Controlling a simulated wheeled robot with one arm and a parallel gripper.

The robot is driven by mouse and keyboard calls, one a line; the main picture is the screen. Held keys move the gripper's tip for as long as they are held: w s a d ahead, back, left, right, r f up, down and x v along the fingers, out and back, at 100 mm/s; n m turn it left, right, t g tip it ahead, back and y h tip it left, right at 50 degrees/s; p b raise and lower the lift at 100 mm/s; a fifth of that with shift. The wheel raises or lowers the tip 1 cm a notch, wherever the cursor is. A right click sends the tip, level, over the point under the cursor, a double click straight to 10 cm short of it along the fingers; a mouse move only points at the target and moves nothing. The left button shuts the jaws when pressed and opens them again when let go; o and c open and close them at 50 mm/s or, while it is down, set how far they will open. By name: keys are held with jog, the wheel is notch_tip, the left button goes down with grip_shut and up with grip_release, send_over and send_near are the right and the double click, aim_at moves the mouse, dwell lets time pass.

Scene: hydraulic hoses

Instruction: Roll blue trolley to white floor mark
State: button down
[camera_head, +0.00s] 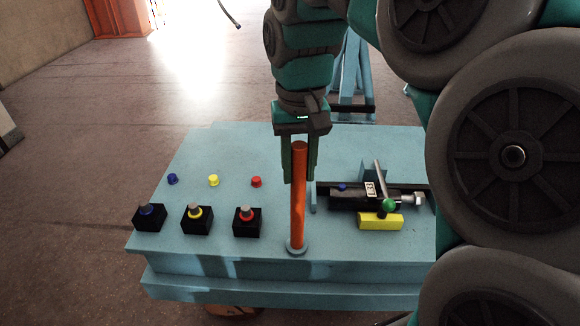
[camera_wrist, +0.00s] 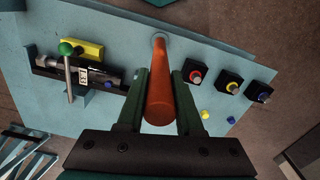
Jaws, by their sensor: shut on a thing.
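The blue trolley (camera_head: 185,250) stands in front of me with its flat top in view, and a wheel shows under its front edge. An orange upright post (camera_head: 298,215) rises from a round base at the trolley's front edge. My gripper (camera_head: 300,172) comes down from above and is shut on the upper part of this post. In the wrist view the post (camera_wrist: 159,85) lies between the two fingers of my gripper (camera_wrist: 160,90). I see no white floor mark, only a bright patch of light on the floor at the back.
Black blocks (camera_head: 197,220) with coloured rings and several small caps (camera_head: 213,180) sit on the trolley's left. A black valve (camera_head: 365,197) with a lever and a yellow block (camera_head: 380,221) sit right. A blue frame (camera_head: 352,75) stands behind. The floor (camera_head: 80,160) at left is clear.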

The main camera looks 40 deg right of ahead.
aim_at(300, 145)
jog(key=shift+r, duration=0.1)
jog(key=c, duration=0.6)
grip_release()
jog(key=shift+r, duration=3.85)
